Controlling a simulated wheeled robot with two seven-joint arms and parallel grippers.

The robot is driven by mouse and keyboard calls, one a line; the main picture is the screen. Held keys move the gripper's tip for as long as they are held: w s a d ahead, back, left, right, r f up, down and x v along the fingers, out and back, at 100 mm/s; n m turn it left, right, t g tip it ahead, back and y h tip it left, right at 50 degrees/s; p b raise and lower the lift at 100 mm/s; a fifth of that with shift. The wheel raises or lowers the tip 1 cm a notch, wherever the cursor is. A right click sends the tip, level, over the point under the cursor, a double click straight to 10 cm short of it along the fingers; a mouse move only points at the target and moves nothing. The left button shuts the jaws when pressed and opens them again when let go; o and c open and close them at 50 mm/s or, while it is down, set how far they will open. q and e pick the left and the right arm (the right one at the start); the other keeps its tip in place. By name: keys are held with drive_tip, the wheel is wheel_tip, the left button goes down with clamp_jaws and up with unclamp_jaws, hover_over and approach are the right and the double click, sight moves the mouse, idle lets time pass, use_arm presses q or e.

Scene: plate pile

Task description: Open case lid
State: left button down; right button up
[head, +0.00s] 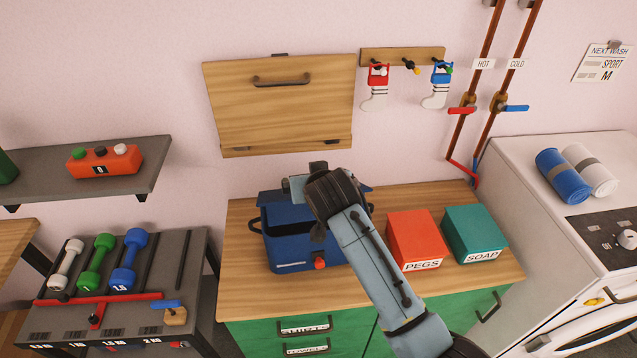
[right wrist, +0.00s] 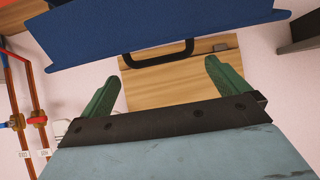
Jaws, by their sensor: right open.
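The blue case (head: 290,254) stands on the wooden counter, with a red latch (head: 320,263) on its front and a black loop at its left side. A wider blue part, which looks like its lid (head: 270,197), shows at the back; my arm hides much of it, so its angle is hard to tell. In the right wrist view a blue panel of the case (right wrist: 160,28) fills the top, with a black handle (right wrist: 155,60) at its edge. My right gripper (head: 310,185) is above the case. Its green fingers (right wrist: 167,80) are apart, with nothing between them. My left gripper is not seen.
A red PEGS box (head: 413,236) and a teal SOAP box (head: 473,230) stand right of the case on the counter (head: 240,295). A wooden wall panel (head: 280,110) with a handle hangs behind. Dumbbells (head: 96,262) are at left, a white appliance (head: 560,200) at right.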

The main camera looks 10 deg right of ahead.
drive_tip(key=v, duration=0.5)
drive_tip(key=shift+s+r, duration=0.25)
drive_tip(key=shift+s, duration=0.05)
